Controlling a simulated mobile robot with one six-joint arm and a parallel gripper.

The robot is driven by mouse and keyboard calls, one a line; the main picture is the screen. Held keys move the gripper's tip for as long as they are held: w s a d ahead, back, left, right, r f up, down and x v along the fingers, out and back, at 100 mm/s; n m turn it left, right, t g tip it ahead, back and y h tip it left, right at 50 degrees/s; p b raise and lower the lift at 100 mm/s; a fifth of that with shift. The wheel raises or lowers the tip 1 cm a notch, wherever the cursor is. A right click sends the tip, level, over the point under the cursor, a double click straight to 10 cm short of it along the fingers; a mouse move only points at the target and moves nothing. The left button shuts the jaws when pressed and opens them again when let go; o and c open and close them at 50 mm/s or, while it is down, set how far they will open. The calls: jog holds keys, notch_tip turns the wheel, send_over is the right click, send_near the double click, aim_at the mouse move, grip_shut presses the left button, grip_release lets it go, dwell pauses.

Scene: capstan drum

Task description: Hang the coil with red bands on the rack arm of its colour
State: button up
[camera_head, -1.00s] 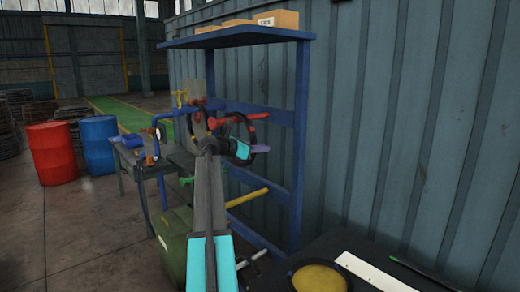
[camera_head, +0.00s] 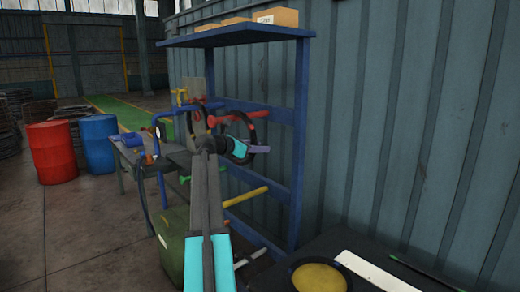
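A black coil (camera_head: 252,127) shows as a dark ring in front of the rack, beside my gripper and partly hidden by my arm. Its bands are too small and covered to make out. My gripper (camera_head: 251,150), beyond a cyan wrist section, is at the coil's lower right part. Its fingers are too small and dark to tell whether they grip the coil. The red rack arm (camera_head: 252,115) juts from the blue rack (camera_head: 299,130) and passes close to the top of the coil. I cannot tell whether the coil is around it. A purple piece (camera_head: 260,150) shows just right of my gripper.
The rack also has a yellow arm (camera_head: 245,196) lower down and a green arm (camera_head: 185,179) at left. Boxes (camera_head: 278,17) sit on its top shelf. A dark table (camera_head: 330,242) with a yellow-topped round item stands in front. Red and blue drums stand at left.

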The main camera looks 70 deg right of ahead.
jog(key=b+v, duration=0.3)
jog(key=v, duration=0.9)
jog(key=shift+w+a, duration=0.15)
jog(key=shift+a, duration=0.15)
